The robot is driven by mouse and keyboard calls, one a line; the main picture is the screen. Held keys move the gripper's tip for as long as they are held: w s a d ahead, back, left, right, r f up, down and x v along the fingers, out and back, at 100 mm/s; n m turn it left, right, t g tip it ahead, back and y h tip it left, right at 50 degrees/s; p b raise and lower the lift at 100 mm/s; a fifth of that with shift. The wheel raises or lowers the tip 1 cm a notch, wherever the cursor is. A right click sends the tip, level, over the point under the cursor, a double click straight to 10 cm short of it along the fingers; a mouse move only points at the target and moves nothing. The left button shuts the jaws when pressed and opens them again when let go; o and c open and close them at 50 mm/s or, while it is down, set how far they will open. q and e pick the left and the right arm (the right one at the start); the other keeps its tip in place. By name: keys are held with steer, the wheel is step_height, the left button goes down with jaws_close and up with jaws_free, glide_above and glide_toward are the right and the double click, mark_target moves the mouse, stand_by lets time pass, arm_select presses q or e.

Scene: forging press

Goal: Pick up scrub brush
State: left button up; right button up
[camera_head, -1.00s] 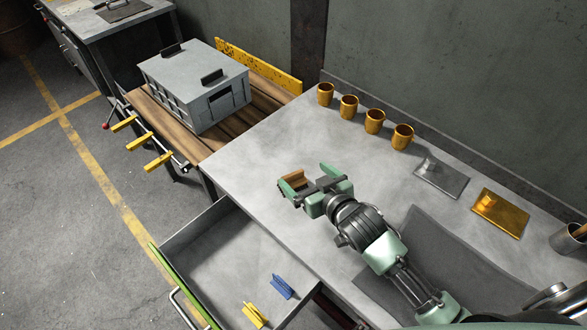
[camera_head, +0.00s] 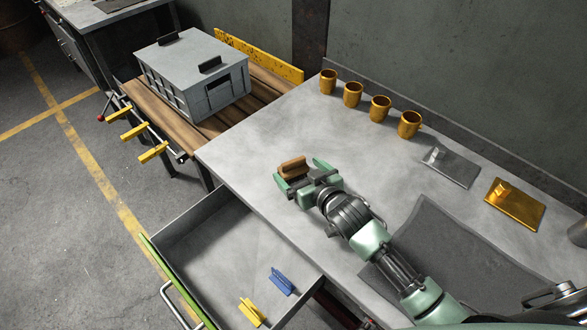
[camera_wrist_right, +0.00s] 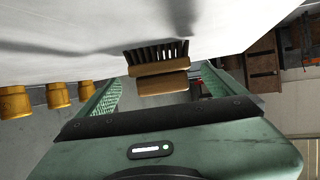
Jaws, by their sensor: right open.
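The scrub brush (camera_head: 293,167) has a brown wooden block and grip. It is at the grey workbench top, near its left edge. The right wrist view shows the brush (camera_wrist_right: 160,68) with its dark bristles facing the pale bench surface. My right gripper (camera_head: 303,173) is open, with its green fingers on either side of the brush. In the right wrist view, gaps show between the brush and both fingers (camera_wrist_right: 168,88). My left gripper is not in view.
Several orange mugs (camera_head: 352,94) line the bench's back edge. A grey plate (camera_head: 452,168) and a gold plate (camera_head: 514,205) lie to the right. An open drawer (camera_head: 210,255) holds blue and yellow pieces. A grey crate (camera_head: 195,80) stands on the wooden bench left.

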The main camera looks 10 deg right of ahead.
mark_target(295, 167)
steer(key=shift+x, duration=1.8)
steer(key=shift+a, duration=0.1)
steer(key=c, duration=1.4)
steer(key=shift+r, duration=0.1)
steer(key=shift+c, duration=0.8)
steer(key=shift+r, duration=0.1)
